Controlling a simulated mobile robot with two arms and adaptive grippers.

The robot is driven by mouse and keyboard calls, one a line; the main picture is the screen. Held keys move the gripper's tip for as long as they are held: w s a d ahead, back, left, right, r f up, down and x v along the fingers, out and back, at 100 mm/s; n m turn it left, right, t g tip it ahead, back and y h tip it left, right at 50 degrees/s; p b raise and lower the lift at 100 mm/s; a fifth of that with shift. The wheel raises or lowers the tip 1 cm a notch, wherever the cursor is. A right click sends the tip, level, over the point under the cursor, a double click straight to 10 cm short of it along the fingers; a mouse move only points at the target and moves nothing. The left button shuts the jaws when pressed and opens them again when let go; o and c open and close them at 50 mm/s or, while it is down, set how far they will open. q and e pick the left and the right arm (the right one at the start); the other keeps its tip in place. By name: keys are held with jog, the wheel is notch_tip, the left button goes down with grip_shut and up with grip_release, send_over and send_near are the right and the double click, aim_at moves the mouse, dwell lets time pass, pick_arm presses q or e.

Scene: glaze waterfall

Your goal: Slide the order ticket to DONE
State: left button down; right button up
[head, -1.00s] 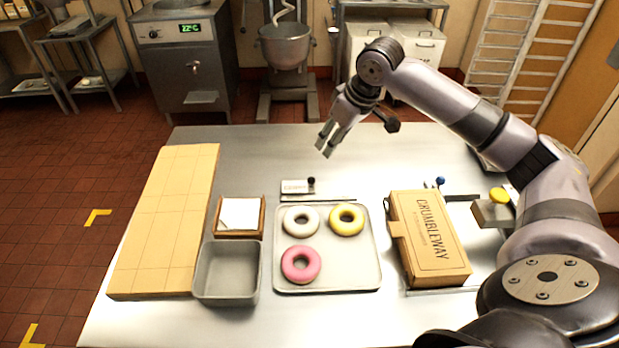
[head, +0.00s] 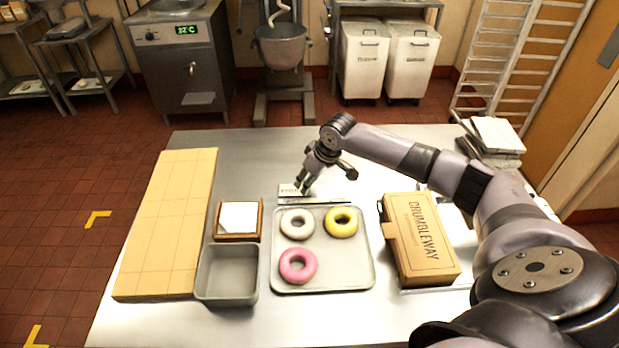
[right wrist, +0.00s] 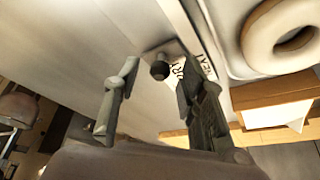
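The order ticket (head: 286,190) is a small white card near the back edge of the tray, partly hidden by my right gripper. In the right wrist view the ticket (right wrist: 196,68) shows dark lettering, and its dark round knob (right wrist: 160,70) appears between the fingertips. My right gripper (head: 302,187) is over the ticket, pointing down. In the right wrist view my gripper (right wrist: 156,78) is open, one finger on each side of the knob; I cannot tell whether either touches it. A narrow rail (head: 325,201) runs rightward from the ticket. My left gripper is not in view.
A grey tray (head: 345,276) holds white, yellow and pink donuts in front of the rail. A grey bin (head: 228,290), a wooden napkin holder (head: 238,236) and a wooden board (head: 165,230) are left. The table's back left is clear.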

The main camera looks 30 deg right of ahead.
jog(key=shift+f, duration=0.15)
jog(key=shift+c, duration=0.4)
grip_shut()
dwell(0.5)
